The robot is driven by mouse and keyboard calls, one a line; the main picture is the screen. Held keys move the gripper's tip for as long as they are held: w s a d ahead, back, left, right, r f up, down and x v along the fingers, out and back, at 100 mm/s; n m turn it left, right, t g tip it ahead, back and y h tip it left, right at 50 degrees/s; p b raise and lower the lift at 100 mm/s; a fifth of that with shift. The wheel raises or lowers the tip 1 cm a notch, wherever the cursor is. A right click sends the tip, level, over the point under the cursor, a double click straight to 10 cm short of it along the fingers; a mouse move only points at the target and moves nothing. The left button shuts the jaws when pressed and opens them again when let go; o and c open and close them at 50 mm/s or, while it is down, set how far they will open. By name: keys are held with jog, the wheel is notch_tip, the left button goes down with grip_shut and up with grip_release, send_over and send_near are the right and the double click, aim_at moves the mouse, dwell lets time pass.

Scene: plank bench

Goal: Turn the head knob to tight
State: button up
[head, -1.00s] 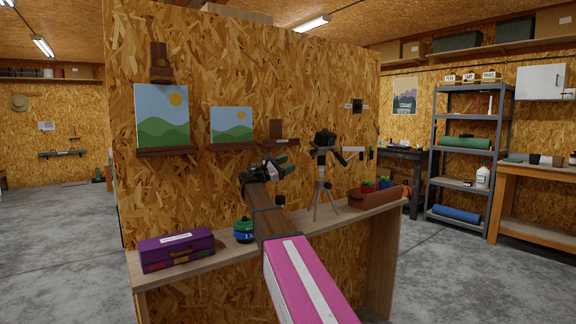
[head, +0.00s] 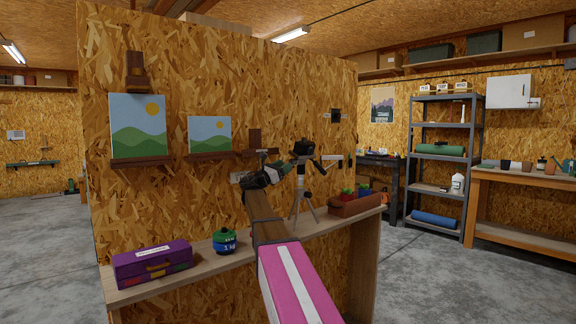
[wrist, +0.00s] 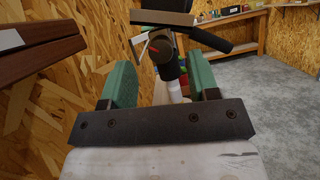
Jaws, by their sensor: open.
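A small tripod (head: 303,196) stands upright on the plank bench (head: 205,262), with a dark head (head: 303,147) and a handle out to its right. In the wrist view the tripod head (wrist: 166,52) is ahead, near the gap between my fingers, with a pale pointed plate and a red mark on it. A dark round part at its side may be the head knob; its setting is too small to read. My gripper (head: 282,162) is open and empty, with green fingers, just left of the tripod head. It also shows in the wrist view (wrist: 160,76).
A purple toolbox (head: 153,264) and stacked green and blue weights (head: 225,241) stand on the bench left of my arm. A brown planter box (head: 356,205) is right of the tripod. Two landscape pictures (head: 138,128) rest on wall ledges behind.

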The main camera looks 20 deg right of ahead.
aim_at(293, 162)
jog(key=shift+x, duration=1.45)
jog(key=c, duration=0.9)
jog(key=shift+w+m+g, duration=0.1)
jog(key=shift+m+g, duration=0.3)
jog(key=shift+m, duration=0.1)
jog(key=shift+m+g, duration=0.9)
jog(key=shift+m, duration=0.9)
jog(key=shift+m+g, duration=0.9)
jog(key=shift+m, duration=1.2)
